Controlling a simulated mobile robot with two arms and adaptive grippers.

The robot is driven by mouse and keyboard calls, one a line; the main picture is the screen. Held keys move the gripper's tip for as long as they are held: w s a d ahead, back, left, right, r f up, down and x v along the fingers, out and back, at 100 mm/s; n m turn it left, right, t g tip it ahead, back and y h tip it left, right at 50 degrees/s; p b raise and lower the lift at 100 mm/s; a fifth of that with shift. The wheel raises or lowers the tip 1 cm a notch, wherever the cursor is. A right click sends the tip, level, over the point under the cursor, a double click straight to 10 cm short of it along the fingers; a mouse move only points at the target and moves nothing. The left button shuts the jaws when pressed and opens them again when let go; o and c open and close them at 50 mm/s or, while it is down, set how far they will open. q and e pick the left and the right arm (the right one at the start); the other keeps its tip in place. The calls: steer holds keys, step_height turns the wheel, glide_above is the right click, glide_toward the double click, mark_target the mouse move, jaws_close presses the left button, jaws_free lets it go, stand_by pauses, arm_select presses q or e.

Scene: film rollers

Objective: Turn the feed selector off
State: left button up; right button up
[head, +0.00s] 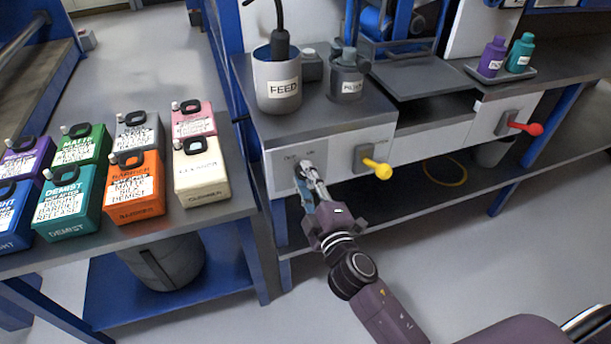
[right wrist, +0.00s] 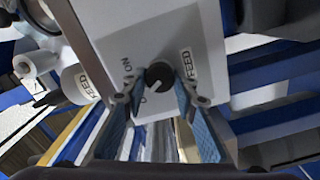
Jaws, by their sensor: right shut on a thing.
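The feed selector (right wrist: 158,75) is a small dark round knob on a light grey panel (right wrist: 196,35) in the right wrist view. An ON label and a partly hidden second label sit beside it, and a FEED label is on the panel. In the head view the panel (head: 284,172) is at the left end of the white bench front. My right gripper (head: 308,173) reaches up to it and hides the knob there. Its blue-padded fingers (right wrist: 155,95) are on both sides of the knob, shut on it. Which mark the knob points to is unclear. My left gripper is not in view.
A yellow-knobbed lever (head: 377,168) sticks out just right of my right gripper, and a red-knobbed lever (head: 525,128) farther right. A FEED pot (head: 277,86) stands on the bench above. Several coloured containers stand on the left table (head: 218,227).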

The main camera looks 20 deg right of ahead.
stand_by(0.4)
steer(key=o, duration=1.2)
steer(key=shift+c, duration=0.2)
steer(key=shift+s, duration=0.15)
steer(key=s, duration=1.1)
steer(key=shift+s+d, duration=0.15)
steer(key=shift+s, duration=0.2)
